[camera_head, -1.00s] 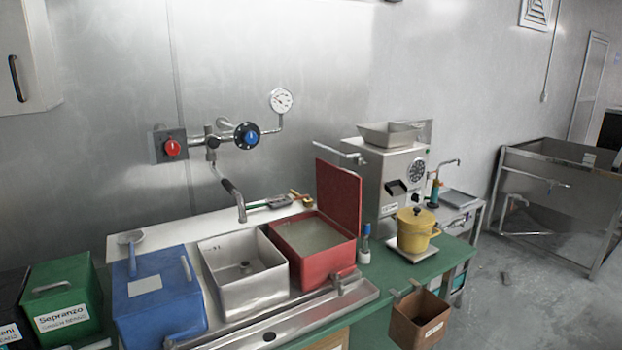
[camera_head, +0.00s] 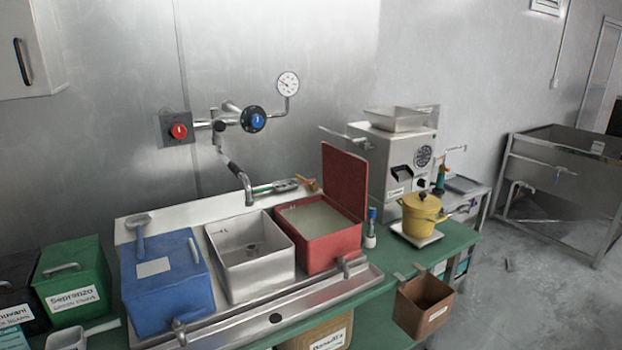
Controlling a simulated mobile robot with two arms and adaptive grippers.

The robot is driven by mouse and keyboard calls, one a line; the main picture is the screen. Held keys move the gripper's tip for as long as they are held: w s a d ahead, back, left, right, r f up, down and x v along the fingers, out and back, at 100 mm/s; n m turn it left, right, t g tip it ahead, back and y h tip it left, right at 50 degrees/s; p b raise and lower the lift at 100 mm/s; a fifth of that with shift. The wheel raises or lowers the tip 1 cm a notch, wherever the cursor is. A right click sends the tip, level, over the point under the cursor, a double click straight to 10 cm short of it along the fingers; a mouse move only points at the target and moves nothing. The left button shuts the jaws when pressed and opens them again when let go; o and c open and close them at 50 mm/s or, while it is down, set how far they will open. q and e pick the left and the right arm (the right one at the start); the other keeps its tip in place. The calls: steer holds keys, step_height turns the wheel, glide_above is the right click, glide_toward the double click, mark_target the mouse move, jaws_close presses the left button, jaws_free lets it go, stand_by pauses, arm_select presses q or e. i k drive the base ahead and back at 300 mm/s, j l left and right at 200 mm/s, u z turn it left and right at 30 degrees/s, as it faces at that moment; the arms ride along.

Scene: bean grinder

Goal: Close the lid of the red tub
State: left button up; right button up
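The red tub (camera_head: 333,247) stands on the counter, to the right of a square metal basin. Its red lid (camera_head: 345,181) stands open, upright along the tub's right and back side. The tub holds a pale grey-green content (camera_head: 316,216), and a small metal tap sits at its front right. Neither of my grippers shows in the head view.
A blue lidded tub (camera_head: 168,292) and the metal basin (camera_head: 250,266) stand left of the red tub. A small bottle (camera_head: 370,230), a yellow pot (camera_head: 421,214) and a metal grinder (camera_head: 402,160) stand to its right. A wall faucet (camera_head: 235,172) reaches down behind the basin.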

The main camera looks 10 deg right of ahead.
mark_target(345, 174)
steer(key=i+l+u, duration=0.1)
steer(key=l+u, duration=0.8)
steer(key=l, duration=0.5)
steer(key=l+u, duration=0.15)
steer(key=l, duration=0.35)
steer(key=k+l, duration=0.15)
steer(key=l, duration=0.3)
steer(key=l+u, duration=0.1)
steer(key=l, duration=0.4)
steer(key=k+l+u, duration=0.1)
steer(key=l, duration=0.4)
steer(key=k+l, duration=0.1)
steer(key=l, duration=1)
steer(key=i+j+u, duration=0.1)
steer(key=i+j, duration=0.3)
steer(key=i, duration=0.1)
